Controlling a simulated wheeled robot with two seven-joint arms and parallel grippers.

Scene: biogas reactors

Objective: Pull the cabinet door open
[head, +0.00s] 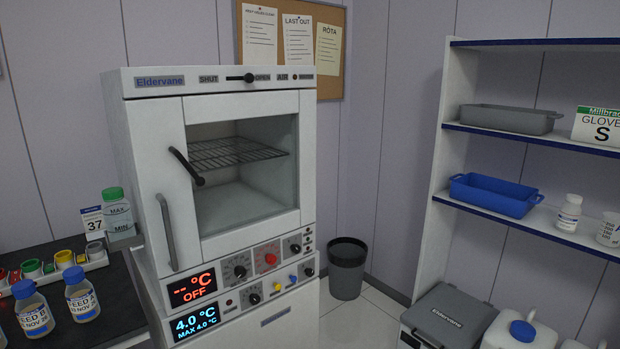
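The white Eldervane cabinet (222,180) stands in the middle of the head view. Its door (250,223) has a large window, through which a wire rack (236,152) shows in an empty chamber. The door looks shut. A grey vertical bar handle (167,232) is on the front's left part. A black tilted lever (187,167) sits between that handle and the window. A slider with a black knob (248,78) runs along the top between labels reading SHUT and OPEN. Neither of my grippers is in view.
A dark bench (75,258) with bottles and coloured-capped jars stands left of the cabinet. A dark bin (347,268) is on the floor at its right. Shelves (560,140) with trays stand further right, with a grey box (448,317) below. The front floor is mostly out of view.

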